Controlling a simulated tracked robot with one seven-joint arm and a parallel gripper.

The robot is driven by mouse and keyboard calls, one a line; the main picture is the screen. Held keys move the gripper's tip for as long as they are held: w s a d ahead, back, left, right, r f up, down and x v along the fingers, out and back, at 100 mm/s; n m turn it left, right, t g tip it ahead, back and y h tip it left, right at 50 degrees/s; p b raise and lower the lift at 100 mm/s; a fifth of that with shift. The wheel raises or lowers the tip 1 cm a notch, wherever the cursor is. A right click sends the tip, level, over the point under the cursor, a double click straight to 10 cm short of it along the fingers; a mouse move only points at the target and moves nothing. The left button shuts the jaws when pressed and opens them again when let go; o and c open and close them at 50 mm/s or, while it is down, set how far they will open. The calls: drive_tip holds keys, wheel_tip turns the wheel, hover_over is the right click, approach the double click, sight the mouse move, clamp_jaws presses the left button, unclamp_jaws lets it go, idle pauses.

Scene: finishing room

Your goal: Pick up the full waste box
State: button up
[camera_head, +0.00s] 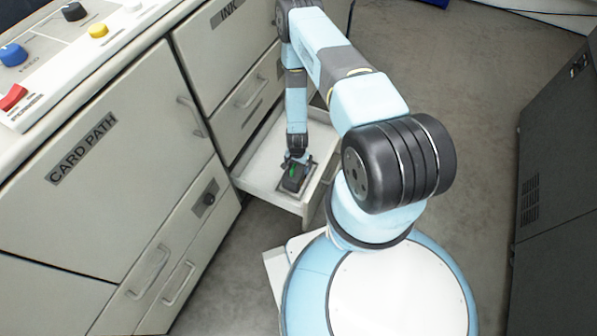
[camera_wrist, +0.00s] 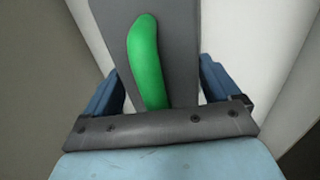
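The waste box is a dark grey box (camera_head: 293,183) with a green handle on top. It sits in a pulled-out white drawer (camera_head: 258,181). In the wrist view the grey box (camera_wrist: 180,60) and its green handle (camera_wrist: 147,65) fill the middle. My gripper (camera_head: 297,160) points down right over the box. In the wrist view my gripper's (camera_wrist: 163,90) blue fingers stand wide apart, one on each side of the box and handle. A thin light gap shows beside the right finger. The fingertips and the box's contents are hidden.
The drawer belongs to a cream cabinet with a closed "CARD PATH" door (camera_head: 120,160) and an "INK" section (camera_head: 225,60). Closed handled drawers (camera_head: 165,280) lie at lower left. A dark cabinet (camera_head: 555,190) stands at right. Grey floor (camera_head: 470,110) between them is clear.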

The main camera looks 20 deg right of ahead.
drive_tip(key=c, duration=1.3)
drive_tip(key=shift+r, duration=0.1)
